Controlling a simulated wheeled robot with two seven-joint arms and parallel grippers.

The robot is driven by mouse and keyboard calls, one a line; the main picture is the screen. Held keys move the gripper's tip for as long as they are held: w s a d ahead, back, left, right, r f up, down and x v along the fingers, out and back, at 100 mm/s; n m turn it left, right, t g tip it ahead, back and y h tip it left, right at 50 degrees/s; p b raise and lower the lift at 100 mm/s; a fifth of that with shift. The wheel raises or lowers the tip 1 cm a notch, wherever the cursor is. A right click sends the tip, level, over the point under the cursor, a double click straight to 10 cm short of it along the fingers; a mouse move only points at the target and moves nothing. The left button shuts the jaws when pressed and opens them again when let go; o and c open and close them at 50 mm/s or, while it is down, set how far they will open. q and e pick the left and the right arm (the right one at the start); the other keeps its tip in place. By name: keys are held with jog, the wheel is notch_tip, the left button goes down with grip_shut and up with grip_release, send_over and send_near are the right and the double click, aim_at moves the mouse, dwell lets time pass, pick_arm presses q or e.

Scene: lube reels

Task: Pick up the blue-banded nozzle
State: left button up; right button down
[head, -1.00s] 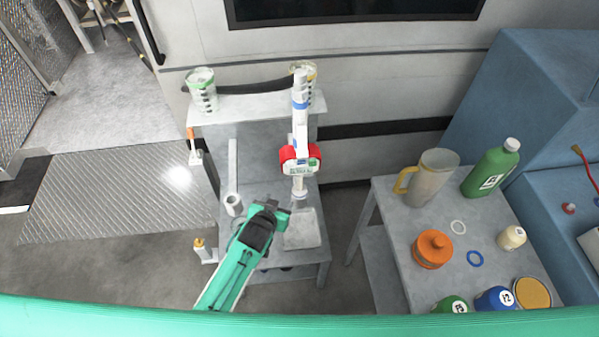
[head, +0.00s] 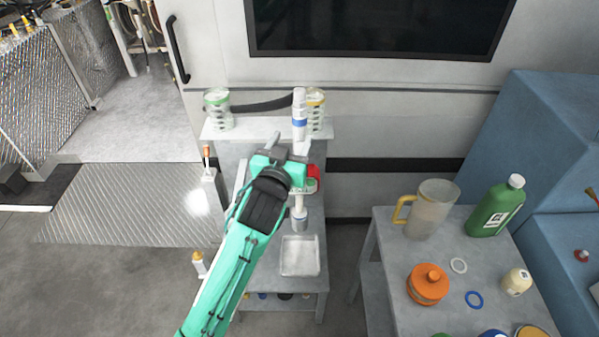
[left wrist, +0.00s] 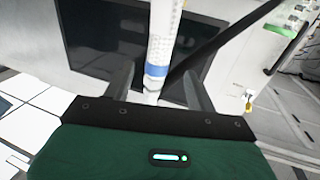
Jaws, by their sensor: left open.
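The blue-banded nozzle (head: 299,112) is a white upright tube with a blue band, standing at the upper shelf in front of the yellow-ringed reel. It also shows in the left wrist view (left wrist: 158,68), rising between my two fingers. My left gripper (head: 290,143) is open, with its fingers at the nozzle's lower part, just below the blue band. In the left wrist view one finger is on each side of the tube, with gaps visible. The nozzle's lower end is hidden behind my gripper. My right gripper is not in view.
A red meter (head: 313,178) is partly behind my gripper. A green-ringed reel (head: 217,110) and a yellow-ringed reel (head: 317,108) stand on the shelf. A tray (head: 300,270) lies below. The right table carries a jug (head: 432,209), green bottle (head: 495,208) and orange container (head: 428,287).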

aim_at(298, 127)
pick_arm(q)
jog(key=shift+x, duration=1.1)
jog(key=shift+w+d+r+p, duration=0.15)
jog(key=shift+w+p, duration=0.1)
jog(key=shift+p, duration=0.15)
jog(key=p+x, duration=0.2)
jog(key=x, duration=0.2)
jog(key=shift+r, duration=0.15)
jog(key=shift+w+d, duration=0.15)
jog(key=shift+w, duration=0.15)
grip_shut()
